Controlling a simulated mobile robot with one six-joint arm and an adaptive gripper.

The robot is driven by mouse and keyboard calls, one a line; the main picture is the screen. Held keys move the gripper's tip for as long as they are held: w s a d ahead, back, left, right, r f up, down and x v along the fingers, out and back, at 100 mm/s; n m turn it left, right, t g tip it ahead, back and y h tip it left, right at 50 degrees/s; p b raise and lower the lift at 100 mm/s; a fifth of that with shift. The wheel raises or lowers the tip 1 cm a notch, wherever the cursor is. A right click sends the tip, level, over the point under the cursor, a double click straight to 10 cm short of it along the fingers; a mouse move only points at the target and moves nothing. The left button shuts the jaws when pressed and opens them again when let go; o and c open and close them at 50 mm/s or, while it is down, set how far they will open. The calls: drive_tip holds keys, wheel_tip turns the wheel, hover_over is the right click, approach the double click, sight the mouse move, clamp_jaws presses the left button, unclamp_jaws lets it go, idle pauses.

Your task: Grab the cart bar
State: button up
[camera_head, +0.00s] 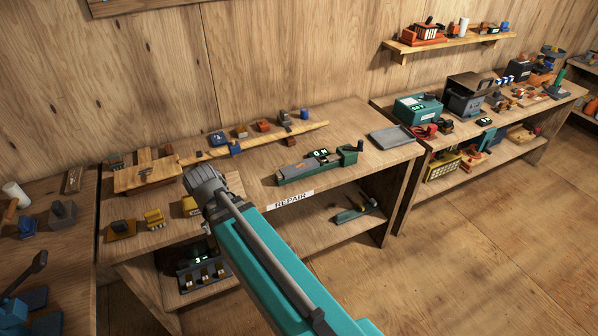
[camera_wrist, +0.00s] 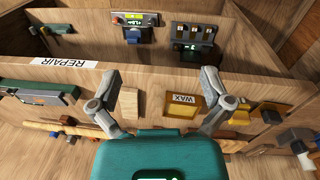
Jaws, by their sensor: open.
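I cannot make out a cart or a cart bar in either view. My gripper (camera_wrist: 160,74) is open and empty in the wrist view, its two grey fingers spread wide over the front of the repair bench. A yellow block marked WAX (camera_wrist: 183,108) and a plain wooden block (camera_wrist: 128,103) show between the fingers. In the head view my teal arm reaches over the bench (camera_head: 240,225), and its grey wrist end hides the fingers.
A long wooden rod (camera_head: 270,138) and a green clamp-like tool (camera_head: 318,165) lie on the bench. A lower shelf (camera_wrist: 75,18) holds dark devices. Another bench (camera_head: 440,145) with many small items stands at right. Open floor (camera_head: 480,240) lies at the lower right.

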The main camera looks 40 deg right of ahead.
drive_tip(key=w+d+f+m+h+b, duration=0.2)
drive_tip(key=w+d+m+b, duration=0.15)
drive_tip(key=d, duration=0.35)
drive_tip(key=w+d+f+m+h+b, duration=0.3)
drive_tip(key=w+d+m, duration=0.1)
drive_tip(key=w+d, duration=0.15)
drive_tip(key=m+h+b, duration=0.6)
drive_tip(key=m+b, duration=0.1)
drive_tip(key=m, duration=0.2)
approach(299, 166)
drive_tip(key=a, duration=0.1)
drive_tip(key=a+r, duration=0.2)
drive_tip(key=shift+w+g, duration=0.25)
drive_tip(key=shift+g, duration=0.05)
drive_tip(key=shift+f, duration=0.1)
drive_tip(key=shift+b+x, duration=1.8)
drive_tip(key=shift+x, duration=2.45)
drive_tip(key=shift+b+x, duration=1.35)
drive_tip(key=shift+x, duration=1.25)
drive_tip(key=shift+s, duration=0.1)
drive_tip(key=shift+c, duration=0.3)
